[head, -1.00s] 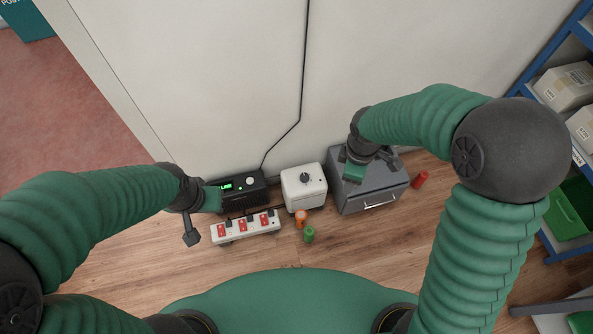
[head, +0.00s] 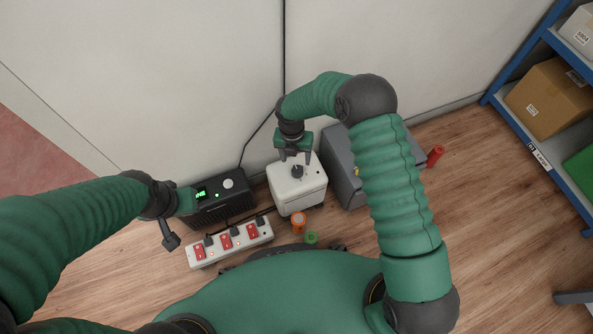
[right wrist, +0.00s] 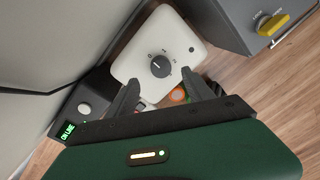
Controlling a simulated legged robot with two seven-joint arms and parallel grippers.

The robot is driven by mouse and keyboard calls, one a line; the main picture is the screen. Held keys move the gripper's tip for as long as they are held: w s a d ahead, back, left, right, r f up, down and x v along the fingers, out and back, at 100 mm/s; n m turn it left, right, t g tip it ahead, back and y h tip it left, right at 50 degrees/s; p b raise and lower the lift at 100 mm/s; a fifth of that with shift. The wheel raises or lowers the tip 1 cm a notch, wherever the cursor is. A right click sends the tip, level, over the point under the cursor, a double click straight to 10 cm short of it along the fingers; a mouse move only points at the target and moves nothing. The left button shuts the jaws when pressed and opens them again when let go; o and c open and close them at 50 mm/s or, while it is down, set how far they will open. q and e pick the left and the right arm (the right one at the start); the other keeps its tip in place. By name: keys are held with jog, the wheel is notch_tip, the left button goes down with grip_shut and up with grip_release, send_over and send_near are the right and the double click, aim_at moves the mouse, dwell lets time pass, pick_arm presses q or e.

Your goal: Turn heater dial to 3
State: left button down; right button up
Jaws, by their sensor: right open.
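The heater is a small white box (head: 300,192) on the floor against the wall. My right gripper (head: 294,158) is open and empty, above the heater at the dial's wall side. In the right wrist view its two fingers (right wrist: 160,78) point toward the dial, one either side, apart from it. My left gripper (head: 178,222) is beside the black box with the green display; its jaws are not clear.
The black box (head: 222,208) stands left of the heater. A white power strip (head: 230,243) with red switches lies in front. An orange spool (head: 299,222) and a green one (head: 312,238) are near the heater. A grey cabinet (head: 345,165) stands close right, a red cylinder (head: 435,156) beyond.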

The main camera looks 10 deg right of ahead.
notch_tip(320, 180, down, 7)
jog(key=b, duration=0.3)
jog(key=shift+s+d+f, duration=0.1)
jog(key=shift+d+f, duration=0.05)
jog(key=shift+f, duration=0.05)
grip_shut()
